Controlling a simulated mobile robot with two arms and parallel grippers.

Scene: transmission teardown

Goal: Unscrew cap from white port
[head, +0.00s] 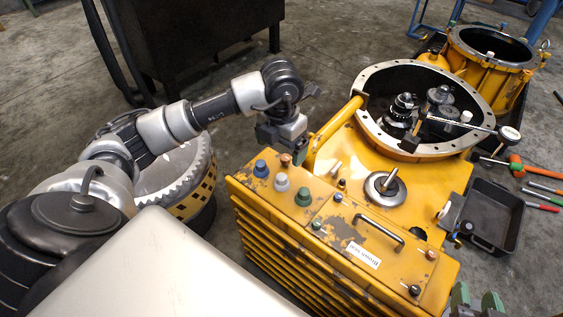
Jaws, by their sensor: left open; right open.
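The white port cap (281,183) sits on the top left part of the yellow transmission housing (425,195). A blue cap (261,168), a copper-coloured cap (285,159) and a green cap (303,197) stand close around it. My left gripper (299,153) is open, just behind and above the caps, and apart from the white one. Its fingers are partly hidden by its own body.
A black handle (379,230) and a round hub with a shaft (383,187) rise from the housing. The open bell (365,82) holds gears. A black tray (491,216) and hand tools lie on the floor at the right. A toothed ring gear (207,168) stands left of the housing.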

